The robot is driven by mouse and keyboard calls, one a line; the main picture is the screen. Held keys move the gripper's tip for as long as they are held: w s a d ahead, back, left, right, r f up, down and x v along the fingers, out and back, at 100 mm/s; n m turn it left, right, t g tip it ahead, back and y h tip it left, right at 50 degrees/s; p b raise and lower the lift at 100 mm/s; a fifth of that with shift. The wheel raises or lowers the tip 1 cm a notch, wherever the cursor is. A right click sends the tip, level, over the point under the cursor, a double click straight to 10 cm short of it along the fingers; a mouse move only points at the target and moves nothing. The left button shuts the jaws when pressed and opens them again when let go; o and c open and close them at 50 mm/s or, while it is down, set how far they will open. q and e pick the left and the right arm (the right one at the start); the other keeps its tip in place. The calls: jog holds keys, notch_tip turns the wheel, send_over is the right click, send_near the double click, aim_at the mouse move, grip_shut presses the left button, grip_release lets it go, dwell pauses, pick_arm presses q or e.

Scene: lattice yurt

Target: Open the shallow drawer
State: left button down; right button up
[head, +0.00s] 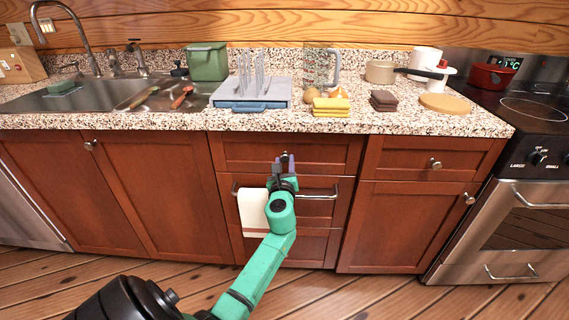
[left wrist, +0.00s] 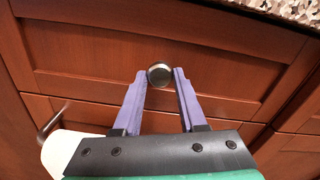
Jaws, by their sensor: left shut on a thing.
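The shallow drawer (head: 240,153) is the top wooden front of the middle cabinet in the head view, just below the countertop. Its front looks flush with the cabinet. It fills much of the left wrist view (left wrist: 100,78). Its round metal knob (left wrist: 159,74) sits between the fingertips of my left gripper (head: 286,160). The left gripper is shut on this knob, with one purple finger on each side. In the head view the fingers mostly hide the knob. My right gripper is not in view.
Below is a drawer with a bar handle (head: 320,197) and a white towel (head: 253,212) hanging left of my arm. Another knobbed drawer (head: 400,158) is to the right, then the stove (head: 500,200). The speckled counter (head: 365,122) overhangs above. The wooden floor in front looks clear.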

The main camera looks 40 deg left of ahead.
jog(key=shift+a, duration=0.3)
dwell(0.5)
pick_arm(q)
jog(key=shift+f, duration=0.1)
